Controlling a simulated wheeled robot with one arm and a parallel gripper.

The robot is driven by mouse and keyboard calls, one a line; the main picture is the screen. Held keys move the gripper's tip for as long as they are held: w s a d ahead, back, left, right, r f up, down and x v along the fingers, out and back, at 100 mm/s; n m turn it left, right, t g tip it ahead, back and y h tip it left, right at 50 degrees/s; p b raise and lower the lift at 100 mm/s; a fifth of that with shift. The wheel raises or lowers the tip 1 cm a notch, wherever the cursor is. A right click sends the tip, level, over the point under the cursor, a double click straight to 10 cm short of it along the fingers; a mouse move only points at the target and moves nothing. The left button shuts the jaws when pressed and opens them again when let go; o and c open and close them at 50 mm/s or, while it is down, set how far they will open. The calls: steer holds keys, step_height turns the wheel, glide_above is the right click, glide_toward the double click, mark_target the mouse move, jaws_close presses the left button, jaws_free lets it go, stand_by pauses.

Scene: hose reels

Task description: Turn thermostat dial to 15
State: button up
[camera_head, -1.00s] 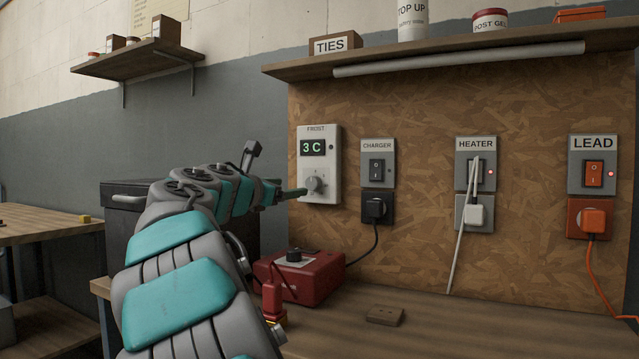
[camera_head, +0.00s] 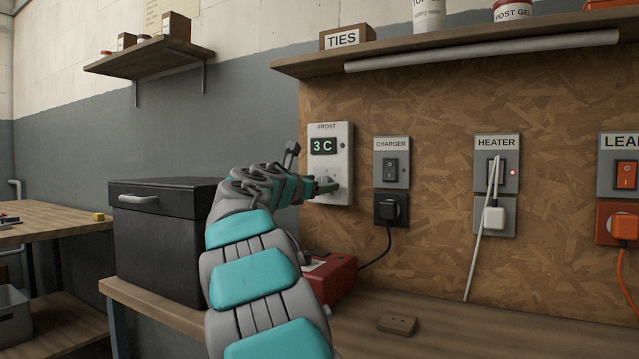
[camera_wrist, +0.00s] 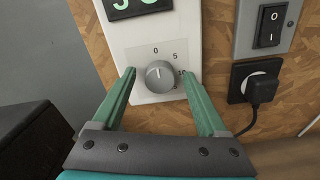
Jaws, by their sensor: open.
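The white thermostat box (camera_head: 341,138), labelled FROST, hangs on the chipboard panel, and its green display (camera_head: 323,146) reads 3 C. Its round grey dial (camera_wrist: 160,75) shows in the wrist view, with scale marks 0 and 5 above it and a further number partly hidden at its right. The dial's white pointer line is on its upper left part. My gripper (camera_wrist: 158,88) is open, with one teal finger on each side of the dial and gaps to it. In the head view my gripper (camera_head: 325,187) is in front of the thermostat's lower half and covers most of the dial.
To the right are the CHARGER switch (camera_head: 391,168) with a black plug (camera_head: 390,209) below, and the HEATER switch with a white plug (camera_head: 493,217). A red box (camera_head: 338,277) stands on the bench below. A black chest (camera_head: 160,240) stands at left.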

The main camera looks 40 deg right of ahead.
jaws_close()
stand_by(0.7)
